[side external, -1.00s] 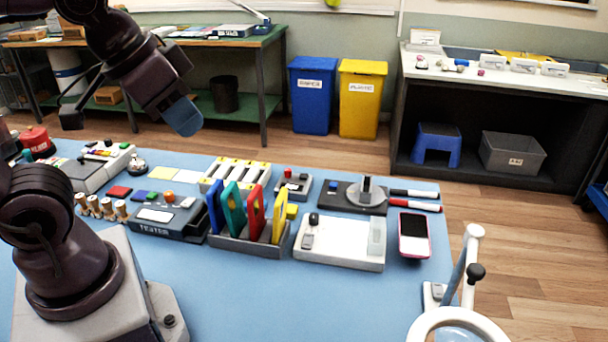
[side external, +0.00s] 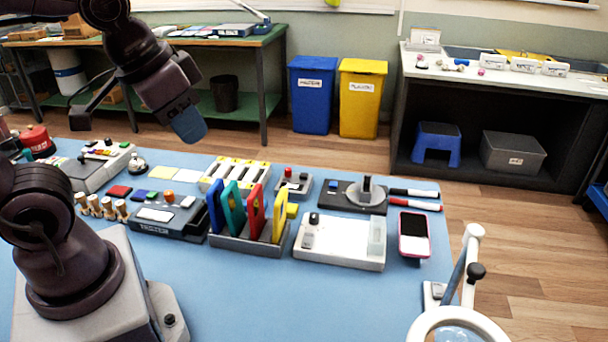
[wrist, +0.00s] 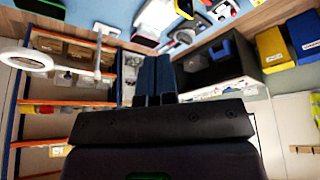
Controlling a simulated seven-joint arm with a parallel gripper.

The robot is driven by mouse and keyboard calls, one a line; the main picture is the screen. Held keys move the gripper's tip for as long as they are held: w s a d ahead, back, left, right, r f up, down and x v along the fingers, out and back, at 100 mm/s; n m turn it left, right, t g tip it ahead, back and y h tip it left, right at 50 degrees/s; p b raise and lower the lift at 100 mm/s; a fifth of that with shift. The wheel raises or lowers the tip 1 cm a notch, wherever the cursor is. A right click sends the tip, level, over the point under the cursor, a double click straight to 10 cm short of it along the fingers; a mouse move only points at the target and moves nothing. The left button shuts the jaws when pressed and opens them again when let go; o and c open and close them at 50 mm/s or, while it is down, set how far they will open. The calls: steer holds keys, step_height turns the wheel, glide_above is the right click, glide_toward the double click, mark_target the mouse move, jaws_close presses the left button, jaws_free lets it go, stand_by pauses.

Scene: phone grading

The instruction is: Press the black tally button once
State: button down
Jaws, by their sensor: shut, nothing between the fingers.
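My gripper (side external: 189,124) is shut and empty, with blue fingertips, high above the back left of the blue table. In the wrist view my gripper (wrist: 154,78) shows its two blue fingers close together. A black knob (side external: 314,218) stands on the back left corner of a white fixture (side external: 338,250) at the table's right middle. A small grey box (side external: 294,186) with a red button on top sits behind it. I cannot tell for certain which part is the black tally button. My gripper is well apart from all of these.
A rack (side external: 248,243) holds upright blue, green, red and yellow plates. A tester box (side external: 168,217) sits to its left. A pink phone (side external: 413,234) lies at the right edge, near a ring-shaped magnifier (side external: 458,318). The front middle of the table (side external: 300,300) is clear.

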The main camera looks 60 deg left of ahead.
steer(key=w+a+f+n+g, duration=0.1)
steer(key=w+a+f+n, duration=0.1)
steer(key=w+a+f, duration=0.35)
steer(key=w+a+f+n+g, duration=0.1)
steer(key=w+a+f+n, duration=0.15)
steer(key=w, duration=0.55)
steer(key=n+t+y, duration=0.4)
steer(key=n+t, duration=0.2)
steer(key=n, duration=0.4)
glide_above(302, 174)
step_height(302, 174, down, 11)
steer(key=shift+m, duration=0.25)
steer(key=shift+s, duration=0.1)
steer(key=shift+f, duration=4.4)
steer(key=shift+f, duration=0.1)
steer(key=shift+f, duration=0.3)
